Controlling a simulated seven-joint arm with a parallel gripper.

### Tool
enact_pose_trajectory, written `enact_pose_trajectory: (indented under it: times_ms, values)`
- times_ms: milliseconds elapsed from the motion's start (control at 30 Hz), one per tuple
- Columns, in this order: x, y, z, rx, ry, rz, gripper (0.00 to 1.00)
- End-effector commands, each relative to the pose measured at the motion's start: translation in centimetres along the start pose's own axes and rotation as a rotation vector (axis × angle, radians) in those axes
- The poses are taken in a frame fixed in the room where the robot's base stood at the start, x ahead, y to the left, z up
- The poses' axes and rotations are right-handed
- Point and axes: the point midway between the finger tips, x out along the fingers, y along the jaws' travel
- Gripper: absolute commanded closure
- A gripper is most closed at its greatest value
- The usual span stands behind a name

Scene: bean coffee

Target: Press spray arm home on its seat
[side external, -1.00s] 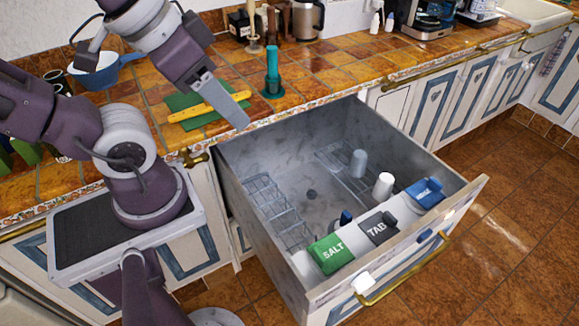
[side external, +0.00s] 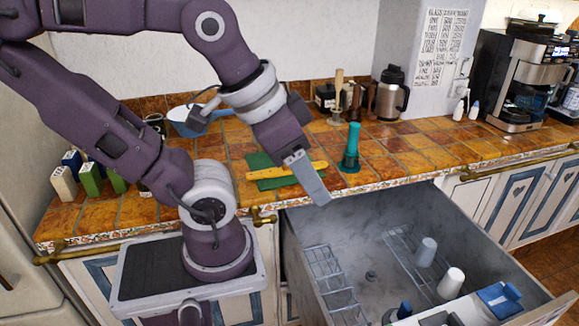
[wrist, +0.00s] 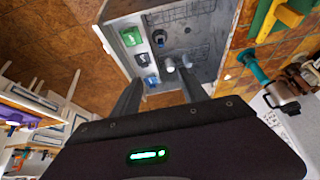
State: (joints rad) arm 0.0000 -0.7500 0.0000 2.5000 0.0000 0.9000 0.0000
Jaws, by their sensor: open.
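A long yellow bar (side external: 287,172), which looks like the spray arm, lies on a green cloth (side external: 262,161) on the tiled counter. It also shows at the upper right of the wrist view (wrist: 285,22). A small dark round hub (side external: 371,275), possibly the seat, is on the floor of the open grey drawer (side external: 450,220). My gripper (side external: 320,196) is open and empty in the side view, pointing down near the counter's front edge, right of the bar and apart from it. In the wrist view, its two fingers (wrist: 160,78) are spread, with nothing between them.
Wire racks (side external: 330,280) and two white cups (side external: 452,282) are in the drawer. A blue box (side external: 497,299) sits at its front. A teal upright object (side external: 352,148) stands right of the cloth. A blue pan (side external: 190,120) and steel jug (side external: 390,92) stand behind.

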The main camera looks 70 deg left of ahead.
Motion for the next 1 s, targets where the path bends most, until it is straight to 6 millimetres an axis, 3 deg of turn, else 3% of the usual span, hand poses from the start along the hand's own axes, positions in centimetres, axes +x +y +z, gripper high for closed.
enact_pose_trajectory:
  times_ms: [167,267,300,367,467,567,600,700,733,833,900,1000]
  values:
    - [0.0,0.0,0.0,0.0,0.0,0.0,0.49]
    - [0.0,-0.1,-0.2,0.0,-0.004,-0.002,0.62]
    - [0.0,-0.5,-0.9,-0.004,-0.016,-0.007,0.67]
    - [0.2,-1.8,-2.7,-0.008,-0.053,-0.02,0.67]
    - [1.4,-7.0,-7.2,-0.019,-0.152,-0.046,0.67]
    - [3.6,-15.6,-10.1,-0.028,-0.265,-0.059,0.67]
    - [4.6,-19.5,-10.3,-0.03,-0.308,-0.058,0.67]
    - [6.6,-28.3,-8.4,-0.028,-0.403,-0.041,0.67]
    - [7.0,-30.3,-7.6,-0.026,-0.424,-0.035,0.67]
    - [7.9,-34.8,-5.1,-0.015,-0.472,-0.013,0.67]
    - [8.2,-36.3,-4.1,-0.008,-0.488,-0.004,0.67]
    - [8.8,-36.8,-3.5,-0.002,-0.494,0.003,0.67]
